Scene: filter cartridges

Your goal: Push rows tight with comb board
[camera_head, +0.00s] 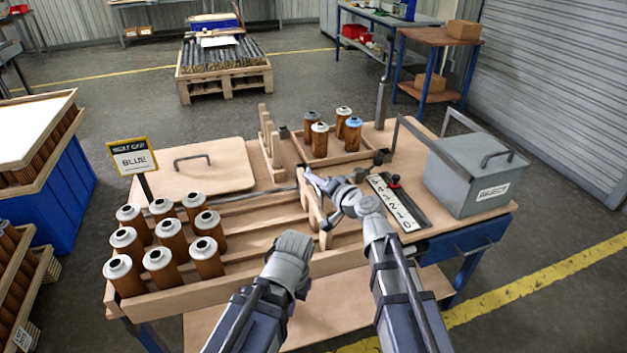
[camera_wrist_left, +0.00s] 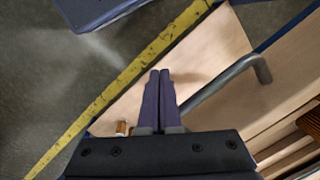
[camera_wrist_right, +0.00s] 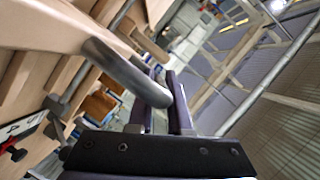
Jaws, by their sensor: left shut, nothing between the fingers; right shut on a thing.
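Several brown filter cartridges (camera_head: 171,240) with pale caps stand upright in the left part of a wooden rowed tray (camera_head: 190,300). The rows' right part is bare. My right gripper (camera_head: 338,187) is shut on the grey bar handle (camera_wrist_right: 125,70) of the wooden comb board (camera_head: 314,212), which stands at the rows' right end, apart from the cartridges. The board also fills the upper left of the right wrist view (camera_wrist_right: 45,28). My left gripper (camera_head: 288,252) is shut and empty near the tray's front edge. Its closed fingers show in the left wrist view (camera_wrist_left: 160,80).
A small tray (camera_head: 345,155) at the back holds several cartridges, one blue-capped (camera_head: 353,132). A handled wooden lid (camera_head: 195,172), a numbered strip with a red knob (camera_head: 398,205) and a grey box (camera_head: 475,175) are on the bench.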

